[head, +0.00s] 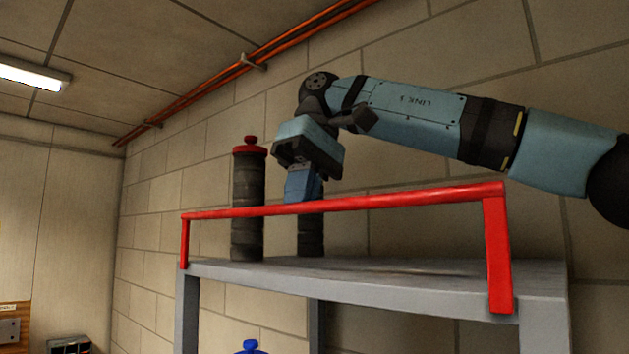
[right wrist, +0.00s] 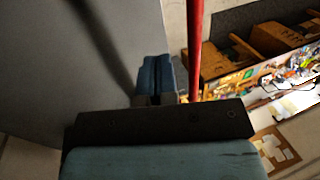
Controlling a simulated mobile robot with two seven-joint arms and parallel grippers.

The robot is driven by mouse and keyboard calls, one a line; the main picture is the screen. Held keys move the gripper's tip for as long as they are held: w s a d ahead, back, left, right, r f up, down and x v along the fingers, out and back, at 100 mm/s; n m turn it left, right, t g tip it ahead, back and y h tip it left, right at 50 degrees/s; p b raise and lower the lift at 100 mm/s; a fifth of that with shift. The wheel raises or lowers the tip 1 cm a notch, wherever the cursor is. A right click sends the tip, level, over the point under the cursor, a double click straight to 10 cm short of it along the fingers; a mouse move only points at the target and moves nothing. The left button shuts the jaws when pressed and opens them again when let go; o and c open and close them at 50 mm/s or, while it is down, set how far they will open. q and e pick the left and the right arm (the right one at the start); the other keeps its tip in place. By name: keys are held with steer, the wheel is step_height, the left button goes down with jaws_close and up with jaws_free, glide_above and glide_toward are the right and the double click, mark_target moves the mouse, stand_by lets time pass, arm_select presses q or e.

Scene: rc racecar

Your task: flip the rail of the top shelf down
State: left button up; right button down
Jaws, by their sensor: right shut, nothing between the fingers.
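The red rail (head: 350,205) stands raised along the front edge of the grey top shelf (head: 400,280), on two red end posts. My right gripper (head: 303,186) is above the shelf, its blue fingers pointing down behind the rail bar, which covers the tips. In the right wrist view, the fingers (right wrist: 157,75) are together and empty. The rail (right wrist: 195,45) runs close on their right, and the shelf surface (right wrist: 100,50) lies to their left. I cannot tell whether the fingers touch the rail. My left gripper is not in view.
A dark canister with a red lid (head: 249,190) stands on the shelf left of my gripper. Another dark canister (head: 311,235) stands behind the rail, its top hidden. A blue-topped item (head: 250,347) shows below the shelf. The shelf's right part looks clear.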

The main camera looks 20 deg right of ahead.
steer(key=shift+s+a, duration=0.65)
steer(key=shift+a, duration=0.05)
steer(key=shift+w+a+f, duration=0.1)
steer(key=shift+a, duration=0.1)
steer(key=shift+w+d, duration=0.1)
steer(key=shift+d, duration=0.05)
